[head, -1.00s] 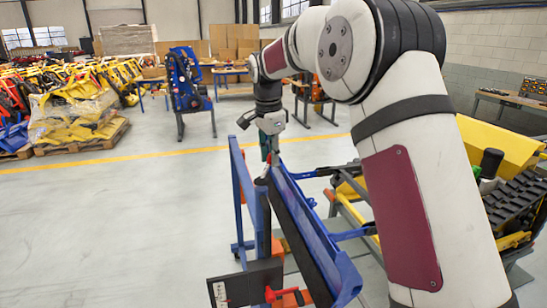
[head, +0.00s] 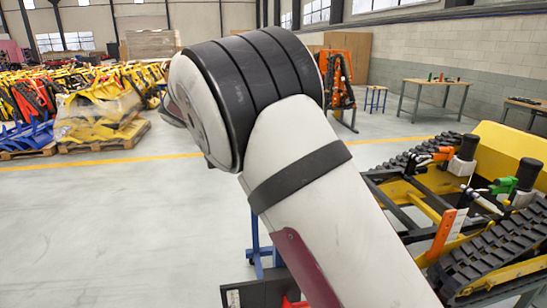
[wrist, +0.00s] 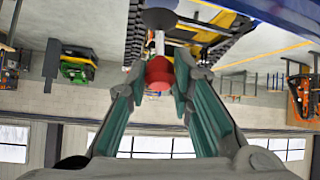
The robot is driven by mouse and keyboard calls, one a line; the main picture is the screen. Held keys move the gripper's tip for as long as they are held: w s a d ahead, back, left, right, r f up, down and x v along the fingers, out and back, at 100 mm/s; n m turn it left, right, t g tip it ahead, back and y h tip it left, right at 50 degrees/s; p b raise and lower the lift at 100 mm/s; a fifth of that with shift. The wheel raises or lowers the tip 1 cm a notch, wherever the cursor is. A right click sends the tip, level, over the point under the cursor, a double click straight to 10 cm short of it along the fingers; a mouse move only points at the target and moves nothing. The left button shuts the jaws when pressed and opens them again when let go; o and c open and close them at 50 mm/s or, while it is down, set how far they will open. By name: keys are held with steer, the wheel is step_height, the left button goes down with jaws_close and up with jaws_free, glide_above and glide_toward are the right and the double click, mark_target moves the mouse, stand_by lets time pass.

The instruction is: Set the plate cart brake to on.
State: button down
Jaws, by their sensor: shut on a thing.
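The plate cart is mostly hidden behind my arm in the head view. A blue post (head: 262,245) and a black plate (head: 268,290) of it show, with a bit of red (head: 292,303) at the bottom edge. In the wrist view, my gripper (wrist: 158,68) has its teal fingers closed in on both sides of a red knob (wrist: 158,78). The knob sits on a short metal rod (wrist: 159,43) that runs to a dark round piece (wrist: 159,19). I cannot tell the brake's setting. My gripper is hidden in the head view.
A yellow tracked carrier (head: 510,150) with black tracks and orange and green levers stands close on the right. A blue panel (wrist: 285,14) crosses the top right of the wrist view. Wrapped yellow parts (head: 100,115) lie on a pallet at the left. The left floor is clear.

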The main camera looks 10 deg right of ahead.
steer(key=shift+a+f+h, duration=0.2)
steer(key=shift+a+h, duration=0.25)
steer(key=shift+h, duration=0.15)
steer(key=c, duration=1.4)
jaws_free()
steer(key=shift+a, duration=0.15)
steer(key=v, duration=1.1)
steer(key=shift+s+a, duration=0.15)
steer(key=shift+a, duration=0.2)
steer(key=shift+r, duration=0.15)
